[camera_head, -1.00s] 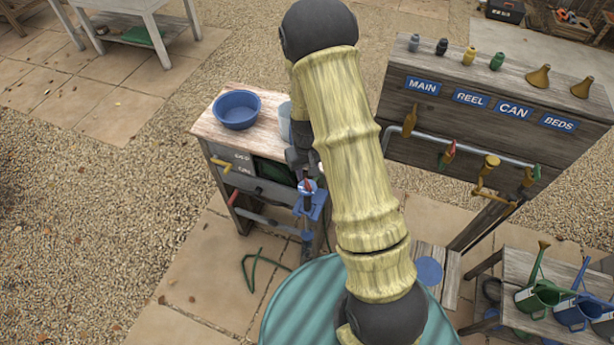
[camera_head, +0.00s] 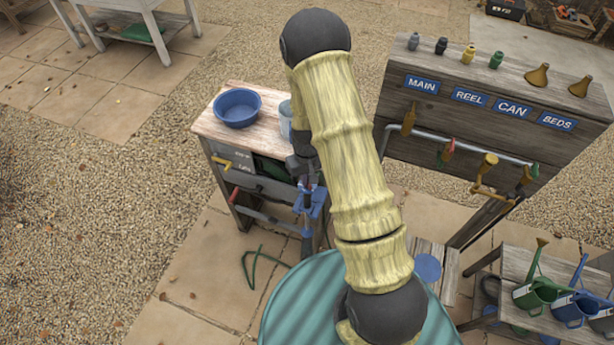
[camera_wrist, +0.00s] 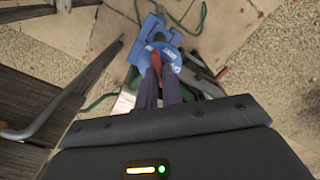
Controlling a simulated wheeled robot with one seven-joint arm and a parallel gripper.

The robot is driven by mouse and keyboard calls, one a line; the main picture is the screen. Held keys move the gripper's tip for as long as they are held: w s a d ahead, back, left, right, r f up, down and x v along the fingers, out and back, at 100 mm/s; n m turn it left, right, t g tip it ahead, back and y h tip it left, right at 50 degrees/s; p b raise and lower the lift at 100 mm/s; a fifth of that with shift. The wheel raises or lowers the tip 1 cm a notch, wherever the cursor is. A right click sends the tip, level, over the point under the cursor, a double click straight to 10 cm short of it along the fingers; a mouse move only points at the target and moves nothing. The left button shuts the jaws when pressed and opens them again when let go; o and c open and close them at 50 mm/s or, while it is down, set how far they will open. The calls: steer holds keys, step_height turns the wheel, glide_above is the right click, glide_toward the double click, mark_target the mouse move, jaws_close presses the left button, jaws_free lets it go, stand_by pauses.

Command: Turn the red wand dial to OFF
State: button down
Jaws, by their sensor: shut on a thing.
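The red wand dial (camera_wrist: 157,63) sits on a round blue plate (camera_wrist: 172,58) with pale markings too small to read. My gripper (camera_wrist: 157,72) is shut on the dial, one dark finger to each side of it. In the head view my gripper (camera_head: 309,184) is at the blue wand holder (camera_head: 312,205) on the right front of the wooden bench, partly behind my arm. The dial is mostly hidden there. I cannot tell which mark the dial points to.
A blue basin (camera_head: 237,107) stands on the bench (camera_head: 213,122), with a grey bucket (camera_head: 286,120) partly behind my arm. A board with several labelled taps (camera_head: 500,115) is at right. Watering cans (camera_head: 570,308) stand lower right. A green hose (camera_head: 252,268) lies on the paving.

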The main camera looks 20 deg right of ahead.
steer(key=shift+m, duration=0.4)
steer(key=m+b, duration=0.1)
steer(key=m, duration=0.4)
steer(key=shift+b, duration=0.35)
steer(key=m, duration=0.6)
steer(key=shift+d, duration=0.1)
steer(key=m+p, duration=0.1)
steer(key=m, duration=0.4)
steer(key=shift+s+r+m, duration=0.1)
steer(key=shift+m, duration=0.3)
steer(key=m+p, duration=0.1)
steer(key=m, duration=0.3)
steer(key=shift+m, duration=0.4)
steer(key=c, duration=1.5)
jaws_free()
steer(key=shift+c, duration=0.2)
